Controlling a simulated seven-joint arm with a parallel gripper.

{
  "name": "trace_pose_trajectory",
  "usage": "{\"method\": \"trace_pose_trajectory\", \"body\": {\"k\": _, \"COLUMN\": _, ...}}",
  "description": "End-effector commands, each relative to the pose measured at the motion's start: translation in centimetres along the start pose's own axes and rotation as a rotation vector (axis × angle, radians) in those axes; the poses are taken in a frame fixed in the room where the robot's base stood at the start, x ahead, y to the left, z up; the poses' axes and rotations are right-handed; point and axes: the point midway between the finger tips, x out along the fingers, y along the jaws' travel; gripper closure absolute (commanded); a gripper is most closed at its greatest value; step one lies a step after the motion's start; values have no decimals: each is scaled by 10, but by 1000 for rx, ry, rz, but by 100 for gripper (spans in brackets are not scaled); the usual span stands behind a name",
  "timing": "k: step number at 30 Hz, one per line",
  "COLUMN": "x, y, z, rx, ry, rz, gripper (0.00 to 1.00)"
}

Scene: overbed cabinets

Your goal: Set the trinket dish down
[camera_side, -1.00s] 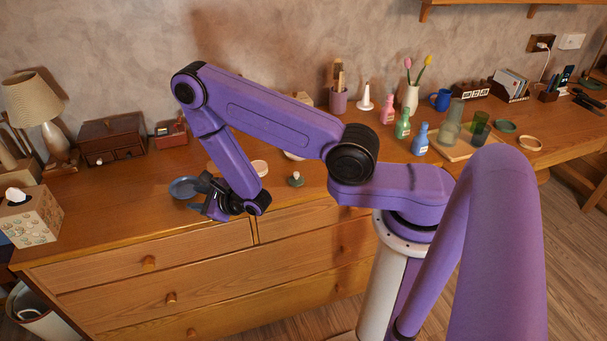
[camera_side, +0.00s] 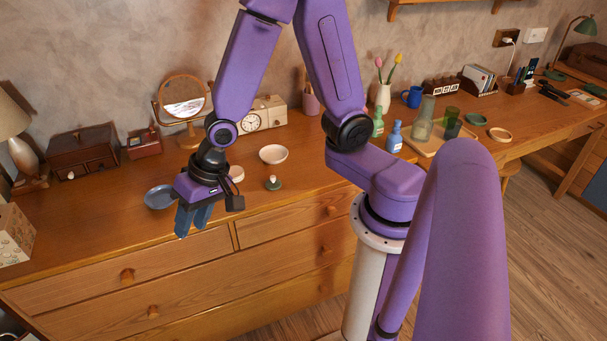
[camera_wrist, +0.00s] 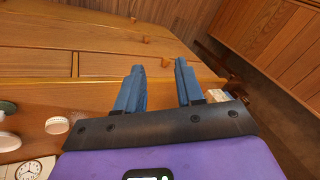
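A shallow blue dish (camera_side: 160,196), which looks like the trinket dish, rests flat on the wooden dresser top (camera_side: 110,225) near its front left. My gripper (camera_side: 192,230) is just right of the dish and toward the front edge, with its blue fingers pointing down. In the wrist view my gripper (camera_wrist: 160,66) has its two fingers apart, with nothing between them but the view of the drawer fronts. The blue dish does not show in the wrist view. In the side view my gripper body stands close to the dish's right rim; I cannot tell if they touch.
A white lidded-looking round piece (camera_side: 237,173), a small green piece with a white top (camera_side: 273,183) and a pale bowl (camera_side: 273,154) stand to the right. A mirror (camera_side: 183,105) and clock (camera_side: 252,120) stand behind.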

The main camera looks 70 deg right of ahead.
Motion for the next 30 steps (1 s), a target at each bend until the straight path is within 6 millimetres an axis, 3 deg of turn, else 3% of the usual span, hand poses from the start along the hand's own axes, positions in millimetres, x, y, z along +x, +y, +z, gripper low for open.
{"method": "trace_pose_trajectory", "body": {"k": 9, "x": -95, "y": 45, "z": 79, "rx": -786, "ry": -229, "rz": 97, "gripper": 63}}
{"method": "trace_pose_trajectory", "body": {"k": 15, "x": -142, "y": 82, "z": 111, "rx": -1169, "ry": -358, "rz": 126, "gripper": 63}}
{"method": "trace_pose_trajectory", "body": {"k": 21, "x": -161, "y": 100, "z": 122, "rx": -1328, "ry": -418, "rz": 137, "gripper": 63}}
{"method": "trace_pose_trajectory", "body": {"k": 30, "x": -162, "y": 101, "z": 123, "rx": -1338, "ry": -424, "rz": 139, "gripper": 63}}
